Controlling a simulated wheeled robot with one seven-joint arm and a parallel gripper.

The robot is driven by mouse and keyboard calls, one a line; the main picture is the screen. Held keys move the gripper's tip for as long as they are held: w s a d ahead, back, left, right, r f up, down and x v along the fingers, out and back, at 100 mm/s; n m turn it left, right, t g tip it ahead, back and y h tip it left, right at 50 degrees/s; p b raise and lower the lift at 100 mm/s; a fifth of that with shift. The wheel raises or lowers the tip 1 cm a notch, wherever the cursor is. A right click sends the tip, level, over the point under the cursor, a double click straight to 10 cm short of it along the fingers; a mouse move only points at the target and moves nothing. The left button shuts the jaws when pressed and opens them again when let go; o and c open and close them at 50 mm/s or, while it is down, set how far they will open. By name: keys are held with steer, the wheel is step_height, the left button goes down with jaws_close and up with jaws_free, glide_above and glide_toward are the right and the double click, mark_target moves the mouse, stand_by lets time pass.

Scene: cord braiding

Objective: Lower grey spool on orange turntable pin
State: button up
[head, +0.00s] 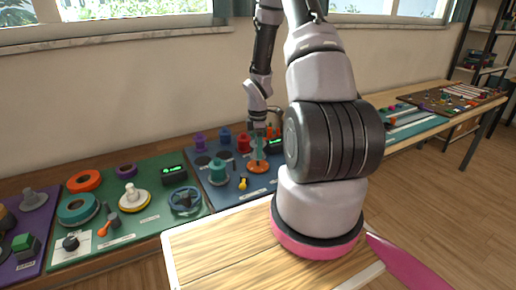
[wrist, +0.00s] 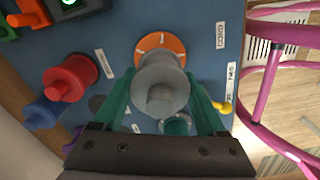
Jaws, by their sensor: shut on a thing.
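The grey spool (wrist: 160,82) is between the green fingers of my gripper (wrist: 160,92) in the wrist view, and they are shut on it. Behind it, the orange turntable (wrist: 150,42) on the blue board shows partly, its upper part clear of the spool. The turntable's pin is hidden by the spool. In the head view my gripper (head: 258,146) points down just above the orange turntable (head: 258,168). The grey spool cannot be made out there, and the gap between spool and turntable cannot be judged.
The blue board (head: 232,196) also bears a red spool (wrist: 70,78), a blue spool (wrist: 45,115), a teal spool (head: 217,171) and a small yellow part (head: 243,183). A green board (head: 150,222) lies left. Magenta bars (wrist: 268,80) stand right in the wrist view.

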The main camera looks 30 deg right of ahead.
steer(key=shift+f, duration=0.1)
steer(key=shift+f, duration=1.05)
steer(key=shift+f, duration=0.2)
steer(key=shift+f, duration=0.6)
steer(key=o, duration=1.2)
steer(key=shift+r, duration=4)
